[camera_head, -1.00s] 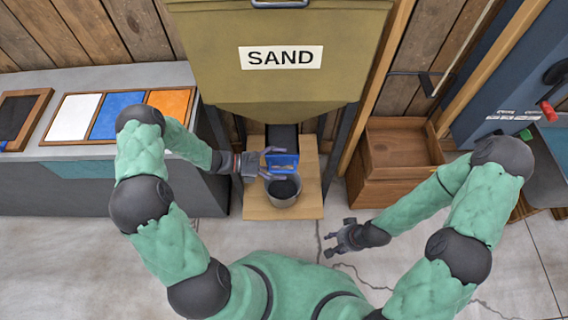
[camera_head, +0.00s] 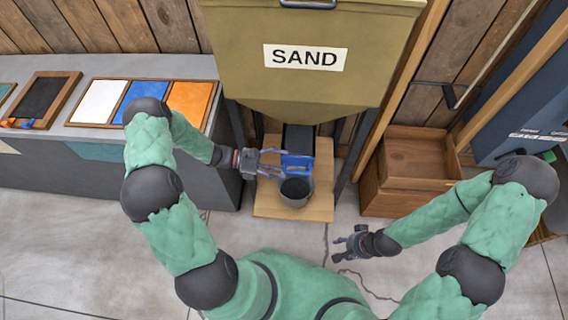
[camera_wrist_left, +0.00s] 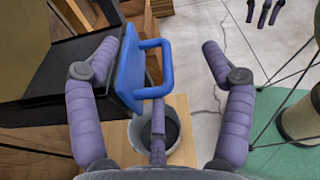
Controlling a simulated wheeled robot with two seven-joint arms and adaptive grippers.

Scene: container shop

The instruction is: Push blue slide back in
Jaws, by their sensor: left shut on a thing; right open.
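The blue slide (camera_head: 297,163), a plate with a loop handle, is at the mouth of the dark chute (camera_head: 298,138) under the hopper marked SAND (camera_head: 310,80). My left gripper (camera_head: 277,164) is at the slide from the left and shut on it. In the left wrist view the slide (camera_wrist_left: 128,68) is between its fingers, close to the left finger; finger contact is not clear there. A grey bucket (camera_head: 295,192) with dark contents is just below the slide. My right gripper (camera_head: 352,243) is open and empty, low over the floor right of the bucket.
The bucket is on a wooden board (camera_head: 265,205). A counter with white, blue and orange panels (camera_head: 150,102) is at the left. A wooden crate (camera_head: 395,200) is right of the hopper's legs. The concrete floor in front is clear.

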